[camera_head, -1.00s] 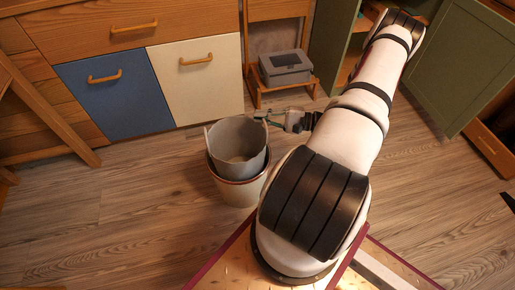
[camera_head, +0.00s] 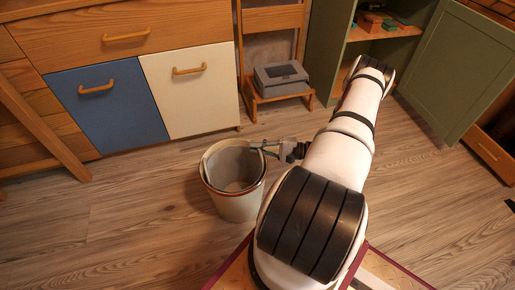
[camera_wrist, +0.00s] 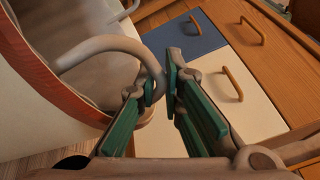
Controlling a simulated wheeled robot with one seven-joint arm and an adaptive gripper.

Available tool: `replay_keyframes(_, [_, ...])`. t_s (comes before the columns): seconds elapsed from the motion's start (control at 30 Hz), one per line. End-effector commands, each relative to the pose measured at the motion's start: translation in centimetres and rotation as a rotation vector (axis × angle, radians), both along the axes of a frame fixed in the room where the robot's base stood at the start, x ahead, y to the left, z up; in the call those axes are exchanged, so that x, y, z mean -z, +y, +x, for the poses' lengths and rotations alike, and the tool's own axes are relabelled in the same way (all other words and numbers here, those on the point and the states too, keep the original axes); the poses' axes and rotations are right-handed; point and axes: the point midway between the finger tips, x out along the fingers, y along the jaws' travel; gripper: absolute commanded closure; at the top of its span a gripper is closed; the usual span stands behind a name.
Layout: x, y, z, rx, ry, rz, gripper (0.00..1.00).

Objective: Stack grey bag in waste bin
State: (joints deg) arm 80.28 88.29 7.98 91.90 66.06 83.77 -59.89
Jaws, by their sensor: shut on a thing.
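The waste bin (camera_head: 237,207) is off-white with a reddish-brown rim and stands upright on the floor; it fills the left of the wrist view (camera_wrist: 35,100). The grey bag (camera_head: 228,164) sits inside the bin, its upper edge close to the rim. In the wrist view its curved grey handle (camera_wrist: 100,44) arches over the rim to my gripper. My gripper (camera_head: 262,148), with green pads, is at the bin's right rim, and its fingertips (camera_wrist: 160,82) are shut on the handle. The bottom of the bag is hidden in the bin.
Behind the bin are a blue cabinet door (camera_head: 108,108) and a cream one (camera_head: 190,90). A grey box (camera_head: 281,77) rests on a low wooden stand. An open green cabinet (camera_head: 445,80) is at the right. The floor left of the bin is clear.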

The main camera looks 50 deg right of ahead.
Motion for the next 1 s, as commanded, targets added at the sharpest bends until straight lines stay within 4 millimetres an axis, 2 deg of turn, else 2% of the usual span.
replay_keyframes(0.2, [0.3,0.0,0.0,0.0,0.0,0.001,1.0])
replay_keyframes(0.3, [0.3,0.0,0.0,0.0,-0.001,0.001,0.73])
replay_keyframes(0.33, [0.3,0.0,0.0,0.0,-0.001,0.001,0.71])
replay_keyframes(0.7, [-0.1,0.0,0.0,0.0,0.0,0.0,0.71])
replay_keyframes(0.87, [-0.1,-1.3,-1.8,0.004,0.0,-0.001,0.71])
replay_keyframes(1.0, [-0.1,-2.9,-4.2,0.005,0.0,0.0,0.71])
